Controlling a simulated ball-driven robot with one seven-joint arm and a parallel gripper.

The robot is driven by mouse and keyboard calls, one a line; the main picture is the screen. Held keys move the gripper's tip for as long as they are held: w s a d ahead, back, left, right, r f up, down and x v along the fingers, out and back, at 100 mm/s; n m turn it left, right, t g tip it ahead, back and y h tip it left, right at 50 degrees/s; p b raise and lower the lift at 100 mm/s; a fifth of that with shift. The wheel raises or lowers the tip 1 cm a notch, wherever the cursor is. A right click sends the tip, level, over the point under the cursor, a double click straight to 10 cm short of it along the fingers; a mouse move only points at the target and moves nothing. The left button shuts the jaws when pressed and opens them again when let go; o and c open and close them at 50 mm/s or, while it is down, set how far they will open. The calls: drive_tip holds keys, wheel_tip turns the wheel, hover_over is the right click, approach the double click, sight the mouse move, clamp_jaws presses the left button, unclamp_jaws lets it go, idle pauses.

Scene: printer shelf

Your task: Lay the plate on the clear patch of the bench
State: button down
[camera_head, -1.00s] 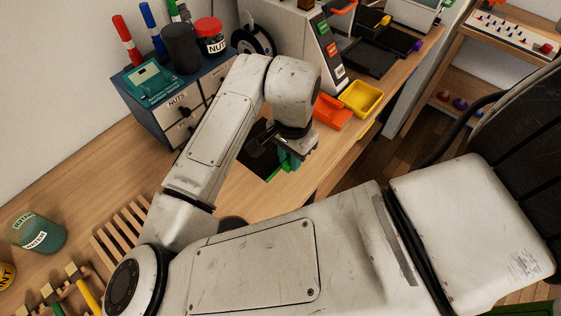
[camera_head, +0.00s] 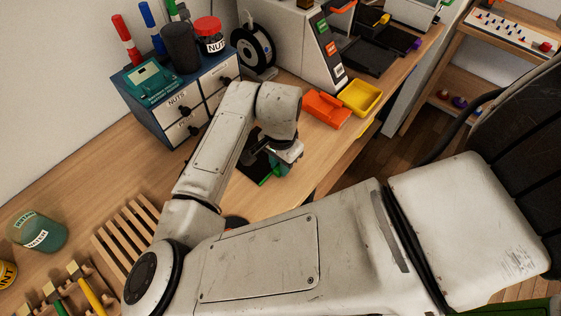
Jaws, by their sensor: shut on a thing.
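My gripper (camera_head: 282,167) is in the middle of the view, over the bench near its front edge. It is shut on the dark flat plate (camera_head: 253,165), which extends to the left of the fingers. A green strip or part (camera_head: 269,177) shows along the plate's near edge. My wrist hides part of the plate and the grip itself. I cannot tell whether the plate touches the bench or is held just above it. The wooden bench (camera_head: 245,199) is bare around the plate.
An orange bin (camera_head: 327,110) and a yellow bin (camera_head: 361,97) stand to the right. A drawer cabinet (camera_head: 158,120) and a filament spool (camera_head: 258,50) stand behind. A slatted wooden rack (camera_head: 124,233) lies to the left. A jar (camera_head: 38,232) stands farther left.

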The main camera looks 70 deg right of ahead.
drive_tip(key=c, duration=1)
unclamp_jaws()
wheel_tip(320, 180, up, 12)
drive_tip(key=shift+r, duration=0.1)
